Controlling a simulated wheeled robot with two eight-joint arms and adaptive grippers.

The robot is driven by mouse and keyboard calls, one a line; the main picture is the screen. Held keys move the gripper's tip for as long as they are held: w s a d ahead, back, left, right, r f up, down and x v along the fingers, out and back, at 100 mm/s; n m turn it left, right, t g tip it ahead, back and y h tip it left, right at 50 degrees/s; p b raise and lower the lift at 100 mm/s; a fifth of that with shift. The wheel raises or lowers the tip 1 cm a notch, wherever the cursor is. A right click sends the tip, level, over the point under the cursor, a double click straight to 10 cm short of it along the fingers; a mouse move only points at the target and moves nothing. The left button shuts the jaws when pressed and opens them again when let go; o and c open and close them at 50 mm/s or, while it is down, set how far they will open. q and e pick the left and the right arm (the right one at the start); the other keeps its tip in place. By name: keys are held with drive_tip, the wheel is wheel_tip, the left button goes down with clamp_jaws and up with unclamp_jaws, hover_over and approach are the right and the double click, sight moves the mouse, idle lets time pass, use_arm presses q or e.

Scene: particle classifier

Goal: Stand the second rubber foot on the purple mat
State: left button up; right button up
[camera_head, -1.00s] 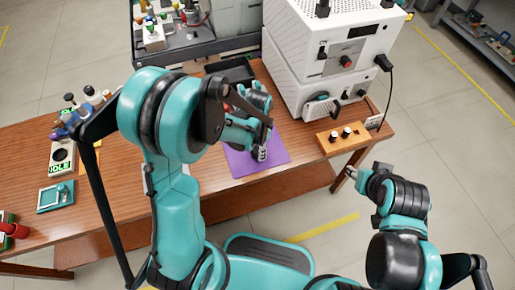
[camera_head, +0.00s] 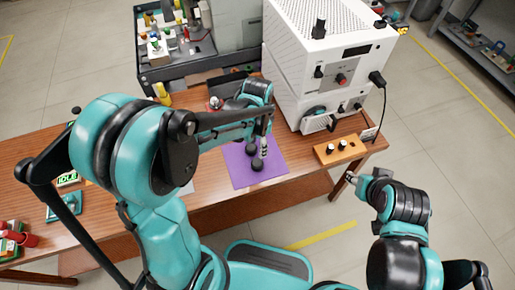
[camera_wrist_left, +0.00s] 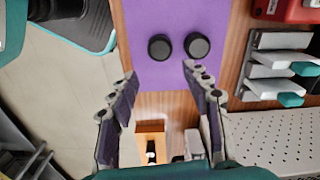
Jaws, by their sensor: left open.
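The purple mat (camera_head: 237,173) lies on the wooden table. Two round black rubber feet stand on it, one (camera_head: 251,149) behind the other (camera_head: 257,164) in the head view. In the left wrist view they stand side by side, the left one (camera_wrist_left: 160,47) and the right one (camera_wrist_left: 197,45), a small gap between them. My left gripper (camera_head: 265,148) is over the mat, open and empty; its fingers (camera_wrist_left: 160,78) are spread, apart from both feet. My right gripper (camera_head: 358,181) is off the table's front edge at the right; its jaws are too small to read.
An orange block (camera_head: 338,149) with two dark, light-topped pieces sits right of the mat. The white machine (camera_head: 330,75) stands behind it, with a black cable hanging at its right. A black tray (camera_head: 232,76) lies behind the mat. The mat's front area is free.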

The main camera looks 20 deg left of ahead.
use_arm(q)
drive_tip(key=s+a+r+n+t, duration=0.4)
drive_tip(key=s+r+n+t, duration=0.3)
drive_tip(key=s+r+n, duration=0.2)
wheel_tip(320, 180, up, 3)
drive_tip(key=shift+s+a+f, duration=0.15)
drive_tip(key=shift+s+a, duration=0.25)
drive_tip(key=shift+s, duration=0.3)
